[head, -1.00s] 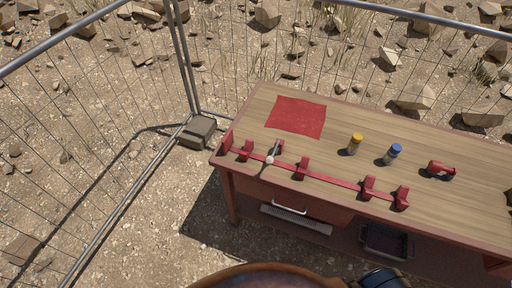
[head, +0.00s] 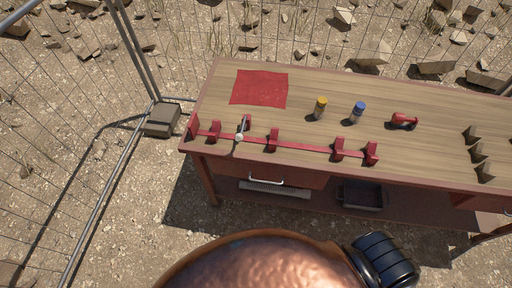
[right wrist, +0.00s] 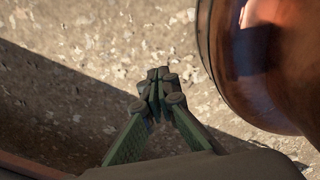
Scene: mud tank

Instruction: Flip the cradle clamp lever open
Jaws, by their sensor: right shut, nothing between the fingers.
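The cradle is a red rail with several upright red brackets (head: 273,140) along the front edge of the wooden workbench. The clamp lever (head: 243,126) is a thin metal bar with a pale round knob at its near end, at the left part of the rail. It points away from me across the rail. My right gripper (right wrist: 158,82) shows in the right wrist view, shut and empty over gravel ground, away from the bench top. My left gripper is not in view.
On the workbench (head: 420,150) lie a red cloth (head: 260,88), a yellow-capped bottle (head: 320,108), a blue-capped bottle (head: 357,112), a red tool (head: 403,121) and a dark notched rack (head: 477,152). Wire fencing stands behind and left. Below are a drawer handle (head: 266,180) and a dark bin (head: 362,195).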

